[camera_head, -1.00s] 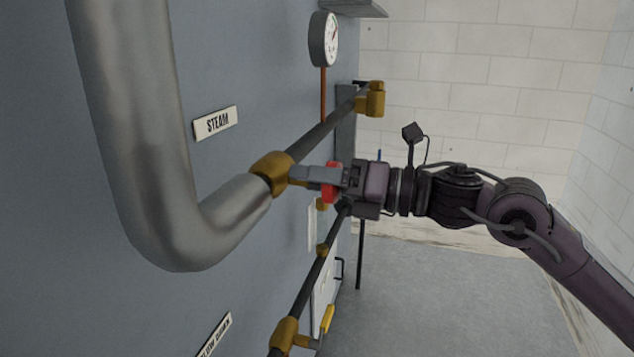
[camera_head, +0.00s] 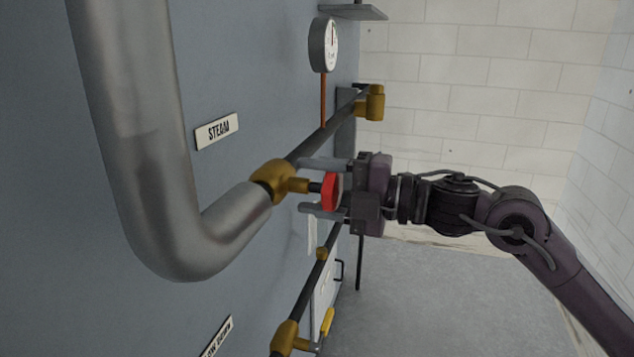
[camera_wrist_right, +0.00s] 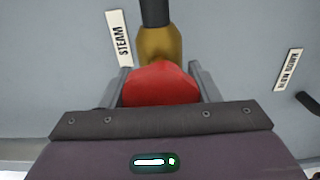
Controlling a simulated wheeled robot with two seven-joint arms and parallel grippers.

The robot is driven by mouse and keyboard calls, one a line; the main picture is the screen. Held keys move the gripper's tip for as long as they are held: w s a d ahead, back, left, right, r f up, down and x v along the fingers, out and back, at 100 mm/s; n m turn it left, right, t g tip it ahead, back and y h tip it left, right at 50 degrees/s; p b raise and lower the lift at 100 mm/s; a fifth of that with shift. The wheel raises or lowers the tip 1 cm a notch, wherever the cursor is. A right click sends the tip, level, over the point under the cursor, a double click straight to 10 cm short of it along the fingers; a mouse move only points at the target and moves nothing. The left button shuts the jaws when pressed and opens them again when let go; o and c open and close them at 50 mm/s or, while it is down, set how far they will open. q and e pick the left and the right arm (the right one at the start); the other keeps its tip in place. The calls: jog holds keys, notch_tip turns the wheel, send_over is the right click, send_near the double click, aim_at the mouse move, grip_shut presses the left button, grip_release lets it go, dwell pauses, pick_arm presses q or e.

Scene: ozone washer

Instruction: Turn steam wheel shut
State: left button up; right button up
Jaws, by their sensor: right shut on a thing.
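The red steam wheel (camera_head: 331,192) sits on a short stem of the brass valve (camera_head: 274,181), below and right of the STEAM label (camera_head: 217,130). My right gripper (camera_head: 312,186) is shut on the wheel, one finger above it and one below. In the right wrist view the red wheel (camera_wrist_right: 161,84) fills the space between the two grey fingers, with the brass valve body (camera_wrist_right: 159,45) behind it. My left gripper is not in view.
A thick grey pipe (camera_head: 135,150) bends into the valve from the left. A pressure gauge (camera_head: 324,45) stands above. A lower pipe carries a brass valve with a yellow lever (camera_head: 327,322). The floor (camera_head: 450,300) at right is clear.

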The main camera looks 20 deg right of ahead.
jog(key=m+p, duration=0.2)
jog(key=m, duration=0.3)
jog(key=shift+r+m, duration=0.15)
jog(key=shift+m, duration=0.15)
jog(key=m+p, duration=0.3)
jog(key=m, duration=0.1)
jog(key=shift+m+p, duration=0.3)
jog(key=shift+p, duration=0.1)
jog(key=m+p, duration=1.4)
jog(key=p, duration=0.4)
jog(key=shift+p, duration=0.3)
jog(key=shift+a+f+m+p, duration=0.1)
jog(key=shift+f+m+p, duration=0.15)
jog(key=shift+m+p, duration=0.95)
jog(key=o, duration=1)
